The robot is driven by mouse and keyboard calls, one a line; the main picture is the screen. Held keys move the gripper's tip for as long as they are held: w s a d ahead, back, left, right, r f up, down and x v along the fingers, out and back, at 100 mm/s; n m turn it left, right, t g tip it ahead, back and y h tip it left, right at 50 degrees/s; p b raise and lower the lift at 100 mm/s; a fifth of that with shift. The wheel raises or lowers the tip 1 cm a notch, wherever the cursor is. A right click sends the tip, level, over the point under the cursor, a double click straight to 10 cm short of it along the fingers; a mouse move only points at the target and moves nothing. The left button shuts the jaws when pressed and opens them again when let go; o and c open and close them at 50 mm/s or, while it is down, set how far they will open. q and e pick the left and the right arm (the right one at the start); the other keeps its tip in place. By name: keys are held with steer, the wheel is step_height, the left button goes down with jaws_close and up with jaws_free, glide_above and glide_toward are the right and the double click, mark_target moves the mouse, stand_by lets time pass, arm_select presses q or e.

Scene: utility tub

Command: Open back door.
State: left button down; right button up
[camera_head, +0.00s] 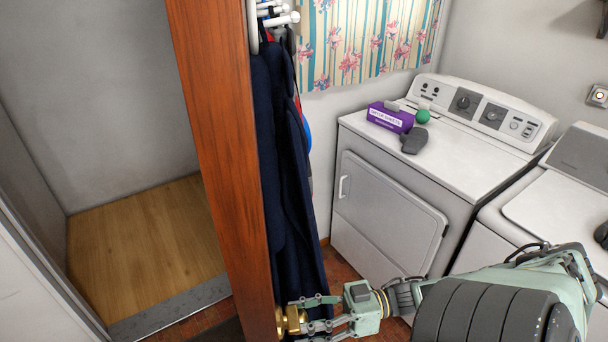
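The wooden door (222,140) stands ajar, seen nearly edge-on, reddish brown, with an opening to its left. A brass door knob (291,319) sits low on the door, near the bottom of the picture. My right gripper (300,318) reaches in from the right with its fingers on either side of the knob, closed on it. The gripper partly hides the knob. My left gripper is not in view.
Dark blue clothes (283,170) hang from a white hook rack (277,14) on the door. A white dryer (390,205) and a washer (565,200) stand right. Through the opening lies a bare wooden floor (145,240) beyond a grey threshold (170,309).

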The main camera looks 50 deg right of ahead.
steer(key=v, duration=1.2)
steer(key=shift+r, duration=0.1)
